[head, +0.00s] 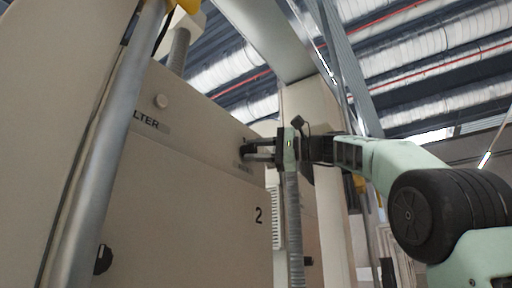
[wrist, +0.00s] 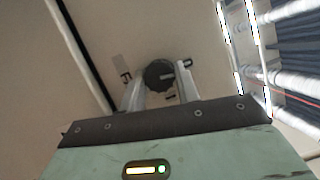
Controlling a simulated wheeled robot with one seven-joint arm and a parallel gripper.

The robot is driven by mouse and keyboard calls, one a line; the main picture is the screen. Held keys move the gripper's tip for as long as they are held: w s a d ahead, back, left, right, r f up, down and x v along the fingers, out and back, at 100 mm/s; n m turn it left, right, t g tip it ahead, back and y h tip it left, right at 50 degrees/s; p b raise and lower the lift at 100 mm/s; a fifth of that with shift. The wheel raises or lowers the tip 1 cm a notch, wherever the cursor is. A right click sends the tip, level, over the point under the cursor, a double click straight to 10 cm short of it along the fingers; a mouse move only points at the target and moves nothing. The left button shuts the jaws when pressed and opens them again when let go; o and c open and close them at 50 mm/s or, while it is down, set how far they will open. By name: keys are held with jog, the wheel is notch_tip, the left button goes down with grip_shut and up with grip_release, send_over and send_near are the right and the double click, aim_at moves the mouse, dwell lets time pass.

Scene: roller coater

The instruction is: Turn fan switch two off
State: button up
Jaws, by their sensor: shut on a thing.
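The fan switch is a round black knob (wrist: 158,75) on the beige cabinet face, with a light pointer mark on its right side in the wrist view. My gripper (wrist: 160,82) has one finger on each side of the knob and is shut on it. In the head view my gripper (head: 250,150) reaches left to the upper right of the cabinet panel, where the fingers mostly hide the knob. Small dark labels surround the knob, too small to read.
A grey pipe (head: 100,160) runs down the left. A ribbed conduit (head: 293,225) hangs below my gripper.

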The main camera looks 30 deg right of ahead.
jog(key=shift+n+g+p, duration=0.4)
jog(key=shift+n, duration=0.6)
jog(key=o, duration=1)
jog(key=shift+s, duration=0.1)
jog(key=b+v, duration=0.2)
jog(key=v, duration=1.5)
jog(key=shift+s+r, duration=0.15)
jog(key=shift+r, duration=0.1)
